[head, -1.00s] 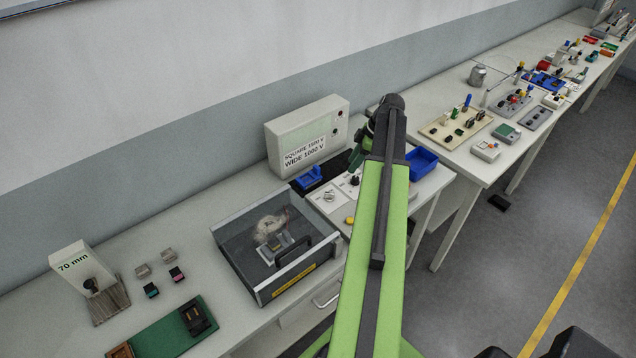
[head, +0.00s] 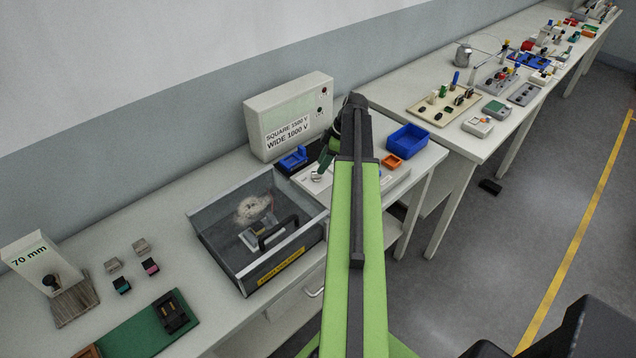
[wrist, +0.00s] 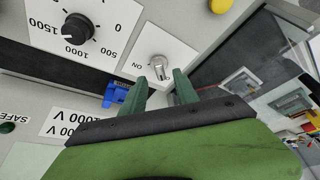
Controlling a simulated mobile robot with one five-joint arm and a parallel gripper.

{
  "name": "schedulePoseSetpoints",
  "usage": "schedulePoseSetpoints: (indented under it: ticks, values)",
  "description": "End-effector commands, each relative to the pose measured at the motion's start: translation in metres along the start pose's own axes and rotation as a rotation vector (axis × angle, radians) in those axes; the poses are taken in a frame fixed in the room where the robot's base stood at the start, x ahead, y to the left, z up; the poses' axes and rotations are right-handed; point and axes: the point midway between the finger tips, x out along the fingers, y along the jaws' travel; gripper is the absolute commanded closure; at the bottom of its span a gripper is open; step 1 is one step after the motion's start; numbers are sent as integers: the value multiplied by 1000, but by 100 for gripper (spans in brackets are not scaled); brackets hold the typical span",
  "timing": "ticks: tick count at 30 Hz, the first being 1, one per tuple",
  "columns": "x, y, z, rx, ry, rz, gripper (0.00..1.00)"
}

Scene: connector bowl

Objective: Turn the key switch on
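The key switch (wrist: 158,66) is a small silver switch with a key, on a white plate marked ON in the wrist view. The ON mark lies left of the key, and the key's grip points down towards my gripper, not at the mark. My gripper (wrist: 159,80) is open, its two green fingers either side of the key's near end. I cannot tell whether either finger touches it. In the head view my gripper (head: 319,174) is low over the sloping control panel (head: 375,187), at the switch plate, and largely hides the switch.
A black dial (wrist: 77,28) with a numbered scale is left of the switch in the wrist view. A grey meter box (head: 290,118) stands behind the panel. A clear-topped test box (head: 262,235) is at its left. A blue bin (head: 407,139) is at its right.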

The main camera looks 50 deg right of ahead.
Motion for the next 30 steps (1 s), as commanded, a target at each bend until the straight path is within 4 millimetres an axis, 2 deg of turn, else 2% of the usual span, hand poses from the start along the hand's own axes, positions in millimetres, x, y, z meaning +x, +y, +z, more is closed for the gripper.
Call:
schedulePoseSetpoints:
  ticks: [1, 5, 15, 23, 24, 30]
  values:
    - [21, 0, 4, -2, 0, 0, 64]
    - [39, 0, 2, -2, 0, -1, 64]
    - [41, 0, -1, -1, 0, -1, 64]
    - [41, 0, -1, -1, 0, -1, 98]
    - [41, 0, -1, -2, 0, -1, 100]
    - [41, 0, -1, -2, 0, -1, 100]
